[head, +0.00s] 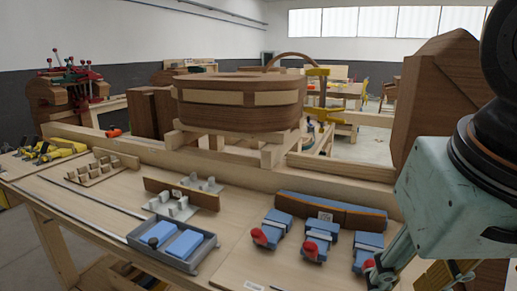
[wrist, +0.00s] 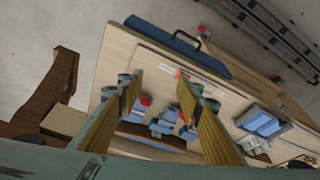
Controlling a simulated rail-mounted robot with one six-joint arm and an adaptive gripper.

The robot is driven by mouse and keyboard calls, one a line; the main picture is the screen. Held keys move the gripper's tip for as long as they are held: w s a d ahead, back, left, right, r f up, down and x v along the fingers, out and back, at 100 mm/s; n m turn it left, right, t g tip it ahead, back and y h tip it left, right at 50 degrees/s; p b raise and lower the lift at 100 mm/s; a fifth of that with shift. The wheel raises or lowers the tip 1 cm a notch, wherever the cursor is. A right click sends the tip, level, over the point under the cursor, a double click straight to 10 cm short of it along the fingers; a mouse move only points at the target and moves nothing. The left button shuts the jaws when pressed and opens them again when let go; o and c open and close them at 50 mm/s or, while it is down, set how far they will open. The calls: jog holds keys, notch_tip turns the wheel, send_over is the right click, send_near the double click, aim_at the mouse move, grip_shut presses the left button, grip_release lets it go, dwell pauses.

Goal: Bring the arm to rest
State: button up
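My arm hangs at the right edge of the head view. Its teal housing covers part of the bench there, and the fingertips are not clear in that view. In the wrist view my gripper (wrist: 158,80) is open, with two wood-coloured fingers spread apart. I see nothing held between them. The workbench (wrist: 118,65) lies beyond the fingertips, apart from them as far as I can tell.
Blue clamps with red knobs (head: 315,240) lie on the bench near my arm. A grey tray with blue blocks (head: 205,258) stands left of them. A curved wooden form (head: 240,85) rests on beams behind. A large wooden block (head: 432,90) stands close to my arm.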

jog(key=shift+s+d+f+n, duration=0.15)
jog(key=shift+s+n, duration=0.1)
jog(key=shift+s, duration=0.6)
jog(key=shift+s+d+f+n, duration=0.1)
jog(key=shift+s+n, duration=0.15)
jog(key=shift+s, duration=0.55)
